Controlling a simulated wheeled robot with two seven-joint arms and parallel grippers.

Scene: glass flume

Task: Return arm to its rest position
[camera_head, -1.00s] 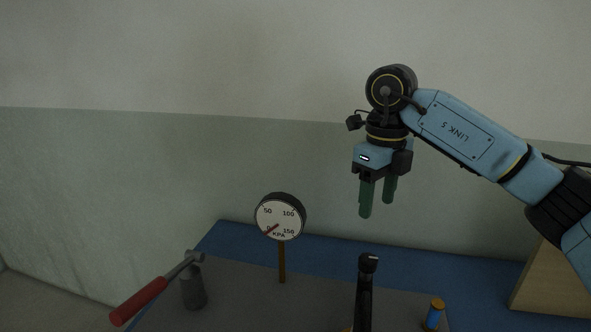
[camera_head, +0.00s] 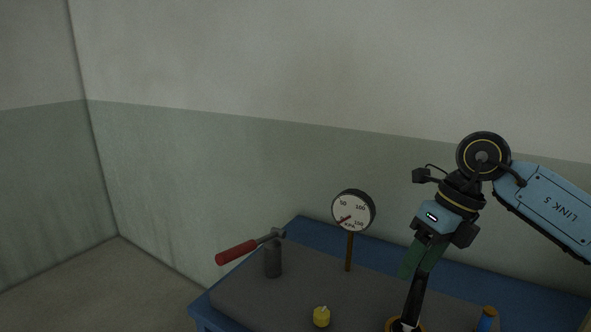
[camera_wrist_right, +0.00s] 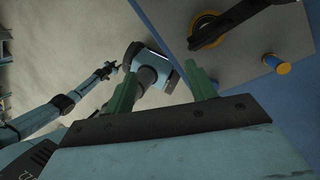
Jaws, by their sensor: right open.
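My right gripper (camera_head: 418,262) has green fingers and hangs from the blue right arm at the right of the head view. In the right wrist view its two green fingers (camera_wrist_right: 162,92) stand apart with nothing between them. In the head view the fingers overlap the upper part of a black upright handle (camera_head: 414,300); I cannot tell whether they touch it. The handle rises from an orange-yellow ring near the bottom edge. My left gripper does not show in the head view.
A blue table (camera_head: 302,222) with a grey mat holds a pressure gauge (camera_head: 352,211) on a brown stem. A yellow object (camera_head: 321,316) and a blue cylinder with orange top (camera_head: 486,320) stand near the front.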

